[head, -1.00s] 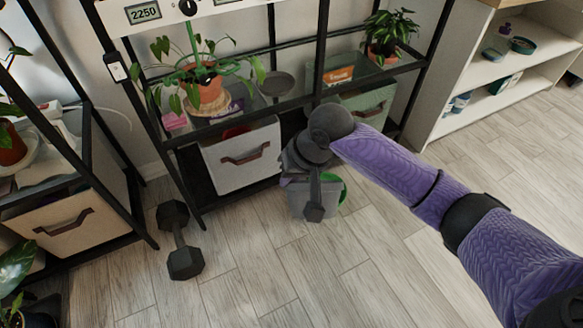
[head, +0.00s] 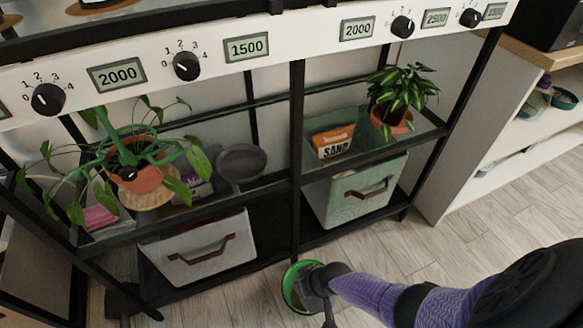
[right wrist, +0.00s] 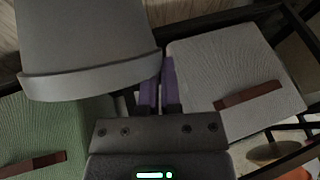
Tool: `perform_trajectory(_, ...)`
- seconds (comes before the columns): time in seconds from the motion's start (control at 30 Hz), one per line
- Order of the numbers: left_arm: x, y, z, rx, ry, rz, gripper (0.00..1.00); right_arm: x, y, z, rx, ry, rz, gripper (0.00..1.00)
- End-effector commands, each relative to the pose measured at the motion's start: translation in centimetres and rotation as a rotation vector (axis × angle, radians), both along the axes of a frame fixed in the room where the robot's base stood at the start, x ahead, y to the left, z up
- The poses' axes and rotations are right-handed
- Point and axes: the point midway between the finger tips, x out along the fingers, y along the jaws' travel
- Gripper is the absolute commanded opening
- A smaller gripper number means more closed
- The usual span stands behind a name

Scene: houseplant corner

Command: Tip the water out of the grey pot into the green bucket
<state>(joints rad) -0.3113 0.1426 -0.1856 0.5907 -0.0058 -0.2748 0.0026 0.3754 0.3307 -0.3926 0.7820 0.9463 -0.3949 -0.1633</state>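The grey pot (right wrist: 88,40) fills the upper left of the right wrist view, its thick rim toward my gripper. My right gripper (right wrist: 160,85) has its purple fingers at the edge of that rim and looks shut on it. The right wrist view is upside down, so the pot seems roughly upright. In the head view my right gripper (head: 322,283) is low, over or beside the green bucket (head: 288,291), whose bright green rim shows in part. The pot cannot be made out clearly there, and its water is not visible. My left gripper is not in view.
A black shelf rack stands ahead, with a white bin (head: 200,257) and a green bin (head: 350,197) low down. Potted plants (head: 146,183) (head: 392,116), a sand bag (head: 333,141) and a dark round object (head: 242,164) stand on its glass shelf. Bare floor (head: 470,235) lies right.

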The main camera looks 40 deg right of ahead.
Motion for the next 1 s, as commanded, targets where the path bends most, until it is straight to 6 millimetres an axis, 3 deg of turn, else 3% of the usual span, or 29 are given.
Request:
perform_trajectory(0.3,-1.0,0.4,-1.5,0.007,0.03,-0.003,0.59,-1.8,0.8,-2.6,-0.125,-0.252,0.002,0.0)
perform_trajectory(1.0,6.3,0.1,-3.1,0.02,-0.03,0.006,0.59,-2.2,1.1,-3.3,-0.22,-0.447,0.002,0.0)
